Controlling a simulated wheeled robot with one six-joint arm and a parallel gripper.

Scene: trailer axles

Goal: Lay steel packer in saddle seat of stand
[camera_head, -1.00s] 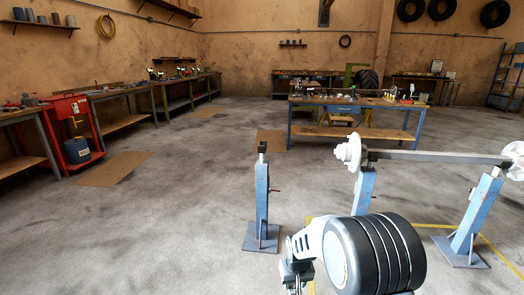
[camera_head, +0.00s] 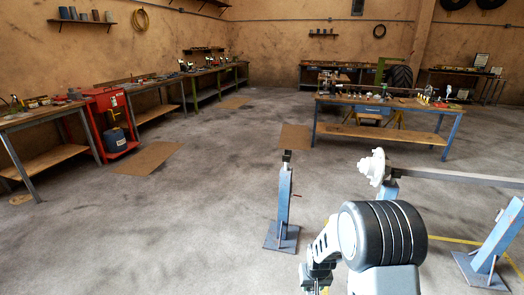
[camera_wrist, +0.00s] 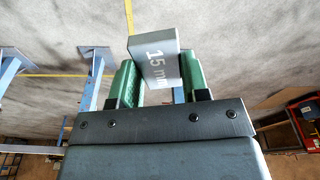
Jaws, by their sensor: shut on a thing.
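The steel packer (camera_wrist: 152,58) is a flat grey block marked "15 mm" in the wrist view. My gripper (camera_wrist: 158,70) is shut on it, with a green-padded finger on each side. A blue stand (camera_head: 284,205) stands upright and alone in the middle of the head view, with a dark saddle seat (camera_head: 287,156) on top. The inside of the seat is too small to make out. The packer is apart from this stand; in the head view I cannot make the packer out.
A long axle (camera_head: 455,178) with a white hub (camera_head: 375,167) rests on blue stands at the right, one of them at the right edge (camera_head: 494,245). A workbench (camera_head: 385,105) stands behind. A red cabinet (camera_head: 112,120) and benches line the left wall.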

